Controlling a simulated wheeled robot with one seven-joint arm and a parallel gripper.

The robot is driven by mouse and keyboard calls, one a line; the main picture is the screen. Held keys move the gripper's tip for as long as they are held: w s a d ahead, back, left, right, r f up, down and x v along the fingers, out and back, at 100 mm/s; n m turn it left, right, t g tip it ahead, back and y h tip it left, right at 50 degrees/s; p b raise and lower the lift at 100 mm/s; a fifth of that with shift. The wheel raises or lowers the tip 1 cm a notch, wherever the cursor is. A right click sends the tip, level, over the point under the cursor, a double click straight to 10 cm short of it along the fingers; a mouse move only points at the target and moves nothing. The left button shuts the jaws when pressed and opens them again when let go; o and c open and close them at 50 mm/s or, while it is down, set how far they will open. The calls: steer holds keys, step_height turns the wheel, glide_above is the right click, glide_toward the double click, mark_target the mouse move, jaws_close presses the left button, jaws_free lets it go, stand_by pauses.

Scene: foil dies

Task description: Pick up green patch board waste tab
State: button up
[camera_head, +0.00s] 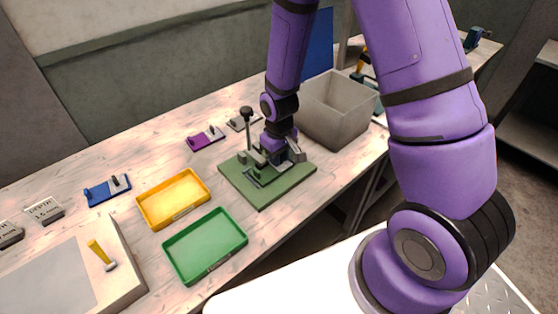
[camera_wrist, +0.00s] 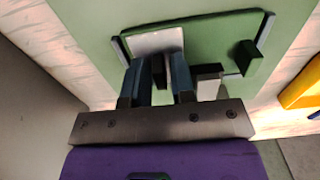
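The green work plate (camera_head: 268,203) lies near the table's front edge, with a small press fixture with a black-knobbed lever (camera_head: 247,125) on it. My gripper (camera_wrist: 168,58) is low over this plate, and in the head view my wrist and the fixture hide its fingertips. In the wrist view the two dark fingers stand a narrow gap apart, at the edge of a pale grey plate (camera_wrist: 157,40). A green board (camera_wrist: 205,35) lies beside the pale plate, with a dark green upright tab (camera_wrist: 245,56) right of the fingers. I cannot tell which piece is the waste tab.
A yellow tray (camera_head: 172,222) and a green tray (camera_head: 178,266) lie to the left. A grey bin (camera_head: 334,130) stands to the right, close to my wrist. Purple (camera_head: 205,145) and blue (camera_head: 107,196) pieces lie behind and left.

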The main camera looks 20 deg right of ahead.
jaws_close()
steer(key=shift+r, duration=0.2)
